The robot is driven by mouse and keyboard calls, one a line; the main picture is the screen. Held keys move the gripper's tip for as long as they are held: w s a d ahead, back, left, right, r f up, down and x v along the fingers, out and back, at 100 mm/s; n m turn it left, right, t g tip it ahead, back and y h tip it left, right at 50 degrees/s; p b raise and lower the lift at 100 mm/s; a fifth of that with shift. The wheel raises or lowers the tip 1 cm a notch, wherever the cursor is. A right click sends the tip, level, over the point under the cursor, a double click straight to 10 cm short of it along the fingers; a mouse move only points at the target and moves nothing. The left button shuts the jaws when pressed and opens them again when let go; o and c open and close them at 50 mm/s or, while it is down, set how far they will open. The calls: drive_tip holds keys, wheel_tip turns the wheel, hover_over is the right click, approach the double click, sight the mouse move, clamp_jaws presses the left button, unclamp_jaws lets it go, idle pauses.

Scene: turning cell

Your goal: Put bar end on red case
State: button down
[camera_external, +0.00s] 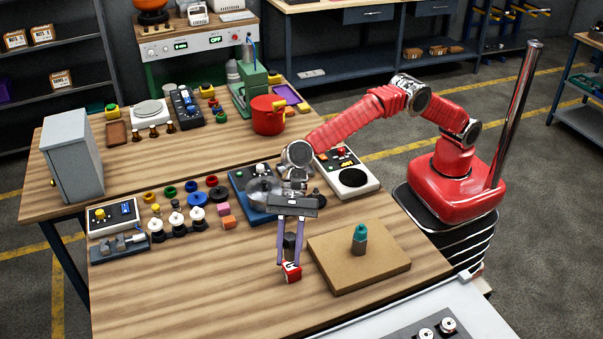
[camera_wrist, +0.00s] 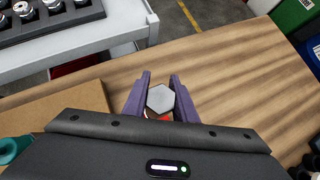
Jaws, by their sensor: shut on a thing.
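My gripper (camera_external: 290,260) points down over the front middle of the wooden table, its purple fingers shut on a grey hexagonal bar end (camera_external: 289,243). In the wrist view the bar end's flat hexagonal top (camera_wrist: 160,98) sits between the two fingers. The small red case (camera_external: 292,273), with a white marking, is directly below the bar end at the fingertips. A little red also shows under the bar end in the wrist view (camera_wrist: 150,116). I cannot tell whether the bar end touches the case.
A brown board (camera_external: 335,270) to the right carries a teal-topped grey piece (camera_external: 360,238). A blue device (camera_external: 250,190) and a speaker-like panel (camera_external: 345,172) stand behind. Small knobs and coloured blocks are on the left. The table's front left is clear.

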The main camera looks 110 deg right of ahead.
sight(289, 257)
drive_tip(key=shift+f, duration=1.45)
drive_tip(key=shift+f, duration=0.15)
drive_tip(key=c, duration=1.4)
unclamp_jaws()
drive_tip(key=shift+c, duration=0.2)
drive_tip(key=v, duration=1.2)
